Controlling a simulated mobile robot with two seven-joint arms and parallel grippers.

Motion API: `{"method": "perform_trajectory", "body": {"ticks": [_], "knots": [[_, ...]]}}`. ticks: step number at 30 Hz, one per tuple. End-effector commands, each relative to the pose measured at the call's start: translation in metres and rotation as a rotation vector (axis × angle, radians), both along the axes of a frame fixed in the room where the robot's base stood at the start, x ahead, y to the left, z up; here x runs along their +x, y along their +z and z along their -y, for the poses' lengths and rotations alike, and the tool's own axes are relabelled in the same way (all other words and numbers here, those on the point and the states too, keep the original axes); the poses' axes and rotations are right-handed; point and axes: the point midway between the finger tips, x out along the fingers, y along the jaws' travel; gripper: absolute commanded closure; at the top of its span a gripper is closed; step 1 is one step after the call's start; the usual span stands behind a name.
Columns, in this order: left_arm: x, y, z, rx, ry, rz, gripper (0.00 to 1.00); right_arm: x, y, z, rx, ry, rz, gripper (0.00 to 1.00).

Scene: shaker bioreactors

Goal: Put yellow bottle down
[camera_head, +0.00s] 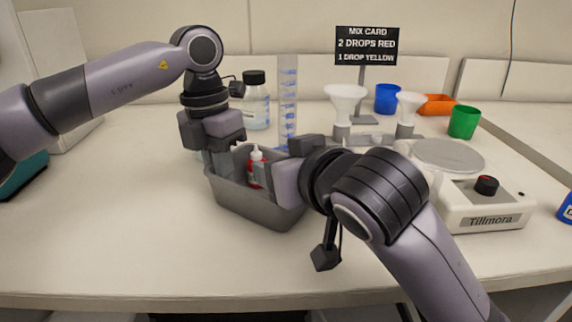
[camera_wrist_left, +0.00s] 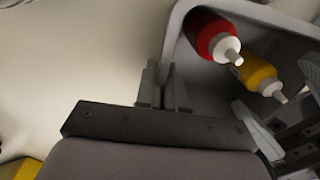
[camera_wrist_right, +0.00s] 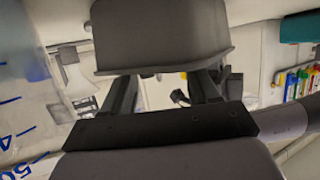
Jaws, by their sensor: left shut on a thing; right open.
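The yellow bottle (camera_wrist_left: 257,74) lies tilted inside the grey bin (camera_head: 245,203), beside a red bottle (camera_wrist_left: 213,36) with a white cap. The red bottle also shows in the head view (camera_head: 256,168), where the yellow one is hidden. My left gripper (camera_wrist_left: 162,88) points down and is shut on the bin's wall at its left end. My right gripper (camera_head: 268,176) is at the bin's right end, its fingers apart. In the right wrist view the bin (camera_wrist_right: 165,40) is just beyond the open right fingers (camera_wrist_right: 164,90). No bottle shows between them.
Behind the bin stand a black-capped clear bottle (camera_head: 256,103) and a tall graduated cylinder (camera_head: 288,90). White funnels (camera_head: 345,97), a blue cup (camera_head: 387,98), a green cup (camera_head: 464,121) and a white Tillmora device (camera_head: 478,207) stand right. The table front left is clear.

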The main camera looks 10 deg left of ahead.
Motion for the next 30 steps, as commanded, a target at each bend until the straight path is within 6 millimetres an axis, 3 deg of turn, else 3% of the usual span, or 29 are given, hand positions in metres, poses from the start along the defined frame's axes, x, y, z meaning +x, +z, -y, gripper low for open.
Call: {"method": "perform_trajectory", "body": {"ticks": [6, 21, 30], "knots": [[0.0, 0.001, 0.0, 0.0, 0.0, 0.001, 1.0, 0.0, 0.015, 0.0, 0.001, 0.001, 0.004, 0.4], [0.0, 0.0, 0.0, 0.0, 0.0, 0.001, 1.0, -0.07, 0.048, 0.047, 0.002, 0.002, 0.003, 0.4], [0.0, 0.0, 0.0, 0.0, 0.0, 0.001, 1.0, -0.091, 0.058, 0.062, 0.001, 0.001, 0.001, 0.4]]}}
